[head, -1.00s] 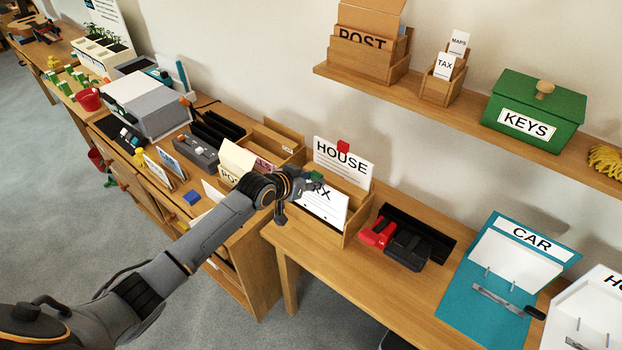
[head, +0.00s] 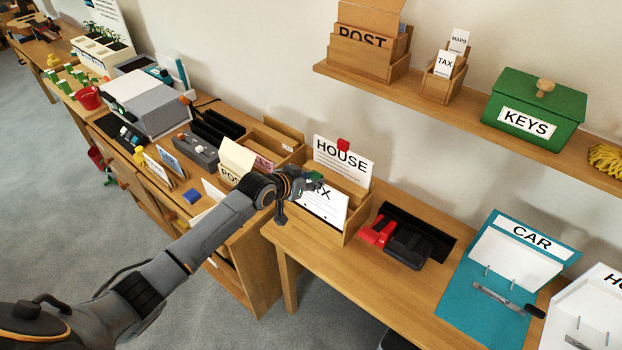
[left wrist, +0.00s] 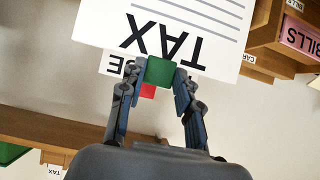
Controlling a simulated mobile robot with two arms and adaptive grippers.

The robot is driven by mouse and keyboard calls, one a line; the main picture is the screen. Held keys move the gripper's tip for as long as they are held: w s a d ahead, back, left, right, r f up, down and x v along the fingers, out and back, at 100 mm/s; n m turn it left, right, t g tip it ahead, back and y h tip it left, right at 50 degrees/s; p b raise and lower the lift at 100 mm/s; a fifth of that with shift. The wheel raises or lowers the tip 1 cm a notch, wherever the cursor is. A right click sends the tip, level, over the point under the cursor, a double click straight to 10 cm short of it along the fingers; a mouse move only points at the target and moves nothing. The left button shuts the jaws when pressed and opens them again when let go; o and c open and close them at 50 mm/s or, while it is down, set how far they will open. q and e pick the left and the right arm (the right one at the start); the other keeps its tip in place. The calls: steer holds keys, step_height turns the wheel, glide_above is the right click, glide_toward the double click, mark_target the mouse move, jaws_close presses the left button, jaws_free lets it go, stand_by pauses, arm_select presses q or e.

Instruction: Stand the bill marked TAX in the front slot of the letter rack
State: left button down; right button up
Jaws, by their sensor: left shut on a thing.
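The white TAX bill (head: 325,207) has a green tab at its top, which shows in the left wrist view (left wrist: 160,71). My left gripper (head: 307,184) is shut on this tab, and in the left wrist view the fingers (left wrist: 158,88) close on it from both sides. The bill stands steeply at the front of the wooden letter rack (head: 356,222). Its lower edge is near the rack's front wall; I cannot tell how deep it sits. Behind it stands the HOUSE sheet (head: 343,160) with a red tab. The gripper partly covers the TAX lettering. My right gripper is out of view.
A black tray with a red thing (head: 378,232) lies right of the rack, then a teal CAR board (head: 480,300). Other paper holders (head: 237,160) stand on the lower cabinet to the left. A wall shelf (head: 440,98) with a small TAX card holder (head: 436,86) runs above.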

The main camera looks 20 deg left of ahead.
mark_target(316, 191)
arm_select(q)
steer(key=shift+f+b, duration=1.8)
steer(key=shift+f, duration=0.8)
steer(key=c, duration=0.8)
jaws_free()
steer(key=shift+c, duration=0.2)
steer(key=o, duration=0.5)
steer(key=shift+c, duration=0.2)
steer(key=shift+r, duration=0.1)
